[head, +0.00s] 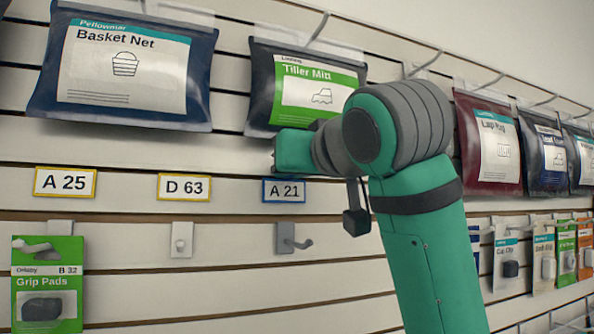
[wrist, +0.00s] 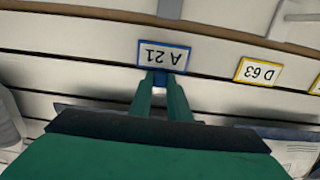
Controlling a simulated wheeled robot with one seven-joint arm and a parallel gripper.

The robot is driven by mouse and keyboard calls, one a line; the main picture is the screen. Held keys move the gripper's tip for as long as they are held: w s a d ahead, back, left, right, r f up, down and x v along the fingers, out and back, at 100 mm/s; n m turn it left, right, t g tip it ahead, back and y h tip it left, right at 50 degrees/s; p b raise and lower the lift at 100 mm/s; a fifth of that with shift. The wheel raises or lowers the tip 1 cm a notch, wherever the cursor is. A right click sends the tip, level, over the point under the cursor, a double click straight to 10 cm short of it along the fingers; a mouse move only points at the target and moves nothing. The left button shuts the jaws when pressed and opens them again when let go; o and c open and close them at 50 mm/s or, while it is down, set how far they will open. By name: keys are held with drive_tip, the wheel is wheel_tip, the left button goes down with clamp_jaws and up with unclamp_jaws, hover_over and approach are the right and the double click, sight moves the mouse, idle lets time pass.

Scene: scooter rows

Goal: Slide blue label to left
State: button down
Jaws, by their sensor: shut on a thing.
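The blue label (head: 284,190) is a white card in a blue frame reading "A 21". It sits on the slatted wall below the Tiller Mitt package and above a grey hook. In the wrist view the blue label (wrist: 163,56) appears upside down, at the tips of my gripper. My gripper (wrist: 161,80) has both green fingers together at the label's edge, shut on a small blue part of it. In the head view my green arm comes from the lower right, and my fingertips are hidden behind its wrist housing.
Bare wall lies between the blue label and "D 63". Above hang Basket Net (head: 125,68) and Tiller Mitt (head: 305,88). Below are hooks (head: 294,240) and Grip Pads (head: 47,285).

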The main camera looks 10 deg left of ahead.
drive_tip(key=shift+s+a, duration=0.15)
drive_tip(key=c, duration=1.6)
unclamp_jaws()
drive_tip(key=shift+a, duration=0.1)
drive_tip(key=shift+c, duration=0.2)
drive_tip(key=v, duration=1.1)
